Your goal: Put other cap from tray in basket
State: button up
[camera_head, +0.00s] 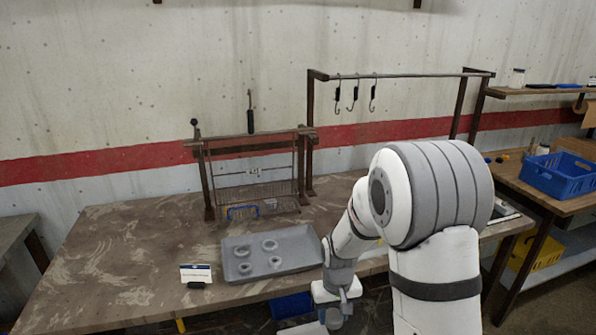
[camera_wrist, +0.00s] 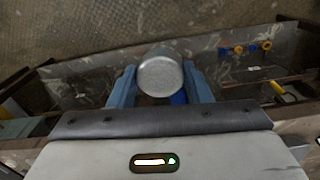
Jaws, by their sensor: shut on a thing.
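My gripper (camera_head: 338,302) is low at the front edge of the bench, right of the grey tray (camera_head: 308,262). In the wrist view its two blue fingers (camera_wrist: 160,88) are closed on a silver, round-ended metal piece, which looks like the cap (camera_wrist: 160,75). The tray holds several grey round, ring-like shapes; whether any is a cap I cannot tell. A wire basket (camera_head: 262,190) hangs in the dark rack behind the tray, with a blue piece at its lower front.
A small sign (camera_head: 196,274) stands left of the tray. A rail with several black hooks (camera_head: 354,94) is behind. A blue crate (camera_head: 560,174) sits on the right-hand bench. A blue bin (camera_head: 291,305) is below the front edge. The bench's left side is clear.

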jog(key=w+d+f+m, duration=0.2)
jog(key=d+f, duration=0.3)
jog(key=f, duration=0.1)
jog(key=shift+w+d+f, duration=0.3)
jog(key=shift+d, duration=0.25)
jog(key=shift+a, duration=0.1)
